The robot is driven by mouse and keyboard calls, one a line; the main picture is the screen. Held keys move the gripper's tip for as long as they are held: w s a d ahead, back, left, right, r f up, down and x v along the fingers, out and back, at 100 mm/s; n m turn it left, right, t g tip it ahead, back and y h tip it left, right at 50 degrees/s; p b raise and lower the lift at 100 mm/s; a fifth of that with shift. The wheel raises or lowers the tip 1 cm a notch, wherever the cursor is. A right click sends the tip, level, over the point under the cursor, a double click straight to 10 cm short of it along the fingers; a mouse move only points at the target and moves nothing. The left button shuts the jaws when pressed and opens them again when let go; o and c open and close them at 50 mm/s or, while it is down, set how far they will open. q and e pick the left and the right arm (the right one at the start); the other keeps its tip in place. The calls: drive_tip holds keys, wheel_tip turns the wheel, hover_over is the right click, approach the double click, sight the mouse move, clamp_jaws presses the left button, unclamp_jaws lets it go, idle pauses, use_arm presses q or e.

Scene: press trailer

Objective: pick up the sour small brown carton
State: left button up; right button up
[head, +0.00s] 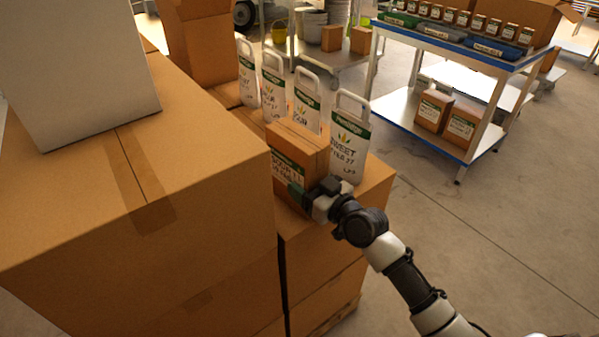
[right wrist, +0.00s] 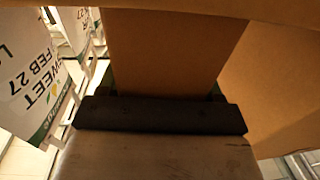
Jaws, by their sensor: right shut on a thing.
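The small brown carton (head: 298,160) has a green-banded label and stands upright on a stack of large boxes, in front of the white signs. Its label is partly covered by my gripper, so I cannot read it fully. My right gripper (head: 308,198) is shut on this carton, low on its near side. In the right wrist view the carton's plain brown side (right wrist: 165,50) fills the middle, right against the gripper (right wrist: 160,112). I cannot tell whether the carton is lifted off the box below. My left gripper is not in view.
Large brown boxes (head: 200,150) rise close on the left, with a white block (head: 80,70) on top. A blue-edged cart (head: 420,140) with cartons stands at the back right. The floor (head: 500,230) at right is clear.

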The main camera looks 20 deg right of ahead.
drive_tip(key=shift+r, duration=0.25)
